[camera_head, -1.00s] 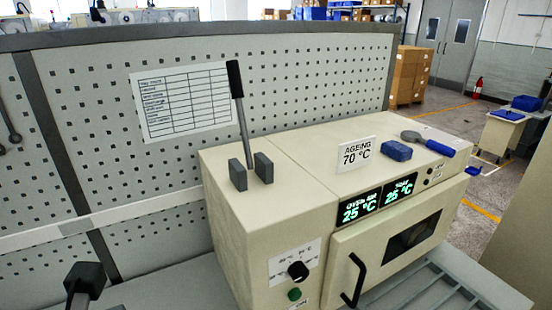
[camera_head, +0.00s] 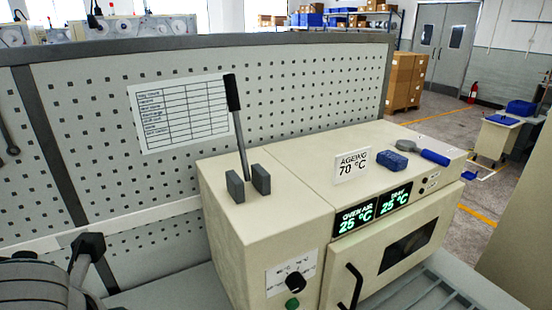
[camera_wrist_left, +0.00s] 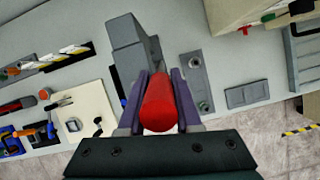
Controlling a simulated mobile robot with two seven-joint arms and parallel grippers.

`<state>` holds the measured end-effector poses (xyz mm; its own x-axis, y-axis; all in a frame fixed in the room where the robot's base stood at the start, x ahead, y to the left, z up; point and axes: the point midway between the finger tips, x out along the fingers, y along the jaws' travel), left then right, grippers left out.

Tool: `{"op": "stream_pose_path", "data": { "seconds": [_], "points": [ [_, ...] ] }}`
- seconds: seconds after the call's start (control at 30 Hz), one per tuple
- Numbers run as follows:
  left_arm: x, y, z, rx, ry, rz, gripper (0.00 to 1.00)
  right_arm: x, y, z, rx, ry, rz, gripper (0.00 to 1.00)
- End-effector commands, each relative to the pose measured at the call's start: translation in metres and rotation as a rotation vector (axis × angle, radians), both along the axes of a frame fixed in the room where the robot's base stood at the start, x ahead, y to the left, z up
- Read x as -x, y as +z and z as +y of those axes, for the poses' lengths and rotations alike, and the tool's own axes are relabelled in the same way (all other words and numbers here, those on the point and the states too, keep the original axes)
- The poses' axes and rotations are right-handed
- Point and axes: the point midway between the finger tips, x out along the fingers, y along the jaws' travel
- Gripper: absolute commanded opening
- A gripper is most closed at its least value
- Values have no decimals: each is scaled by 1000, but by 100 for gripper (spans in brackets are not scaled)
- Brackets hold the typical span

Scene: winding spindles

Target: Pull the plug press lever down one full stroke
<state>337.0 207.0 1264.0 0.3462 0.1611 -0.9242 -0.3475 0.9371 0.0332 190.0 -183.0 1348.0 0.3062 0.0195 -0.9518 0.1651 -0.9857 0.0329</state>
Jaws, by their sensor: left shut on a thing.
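In the left wrist view, a red cylindrical grip (camera_wrist_left: 160,108), which I take to be the press lever's handle, lies between the two purple fingers of my left gripper (camera_wrist_left: 163,78). The gripper is shut on it, one finger on each side. Beyond the grip is a grey blocky body (camera_wrist_left: 128,45), probably the plug press. How the grip joins this body is largely hidden. The head view does not clearly show the press or my left gripper's fingertips. My right gripper is in neither view.
A cream ageing oven (camera_head: 270,225) stands on the bench, with an upright black-gripped lever (camera_head: 231,92) between two dark blocks. A perforated panel (camera_head: 300,85) is behind it. The left wrist view shows a cream plate (camera_wrist_left: 85,115) and tools at left, and a tray (camera_wrist_left: 305,60) at right.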

Motion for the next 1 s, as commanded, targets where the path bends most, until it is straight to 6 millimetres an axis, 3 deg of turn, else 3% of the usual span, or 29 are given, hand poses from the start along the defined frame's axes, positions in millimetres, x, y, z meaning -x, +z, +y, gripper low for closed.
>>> {"op": "stream_pose_path", "data": {
  "seconds": [0.43,1.0],
  "points": [
    [-4,1,1,16,1,14,0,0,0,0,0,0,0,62],
    [-29,0,18,97,3,156,0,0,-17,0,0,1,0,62]
  ]
}}
